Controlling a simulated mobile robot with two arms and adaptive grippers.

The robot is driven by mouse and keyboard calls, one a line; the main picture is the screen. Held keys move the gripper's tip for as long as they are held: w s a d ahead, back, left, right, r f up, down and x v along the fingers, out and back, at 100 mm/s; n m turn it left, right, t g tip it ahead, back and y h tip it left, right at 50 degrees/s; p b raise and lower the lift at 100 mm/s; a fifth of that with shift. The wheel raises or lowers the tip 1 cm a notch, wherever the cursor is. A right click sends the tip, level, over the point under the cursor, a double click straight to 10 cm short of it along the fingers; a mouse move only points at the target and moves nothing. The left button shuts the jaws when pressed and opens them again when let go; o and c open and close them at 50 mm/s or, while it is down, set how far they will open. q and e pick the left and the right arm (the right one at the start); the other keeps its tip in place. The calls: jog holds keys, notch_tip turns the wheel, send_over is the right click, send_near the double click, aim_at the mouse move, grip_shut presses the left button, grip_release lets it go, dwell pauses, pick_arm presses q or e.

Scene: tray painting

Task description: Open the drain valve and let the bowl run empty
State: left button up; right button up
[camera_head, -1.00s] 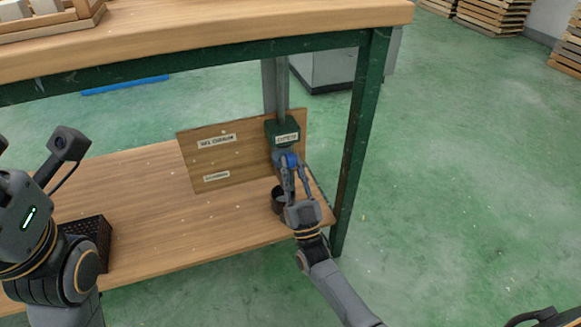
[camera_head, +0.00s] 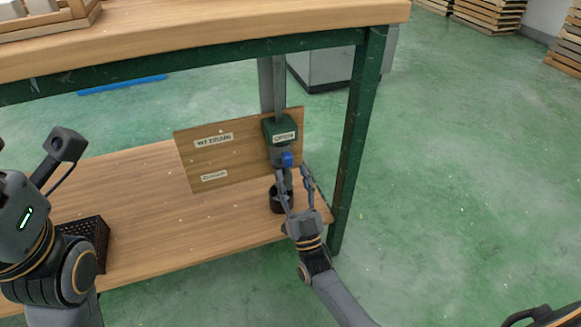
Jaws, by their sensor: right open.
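The valve is a green box with a white label (camera_head: 281,131) on a grey post under the table, with a blue part (camera_head: 287,159) below it. My right gripper (camera_head: 293,178) is open, its fingers just below and in front of the blue part, apart from it as far as I can tell. A dark cup (camera_head: 276,201) stands on the lower shelf under the valve, partly hidden by the gripper. No bowl can be made out. My left arm is at the left edge, and its fingers are out of the picture.
A wooden board with labels (camera_head: 215,158) stands behind the valve on the lower shelf (camera_head: 140,180). A dark basket (camera_head: 88,236) sits at the shelf's left. A green table leg (camera_head: 357,135) rises right of the valve.

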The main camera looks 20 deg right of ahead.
jog(key=v, duration=0.4)
jog(key=shift+s+f, duration=0.25)
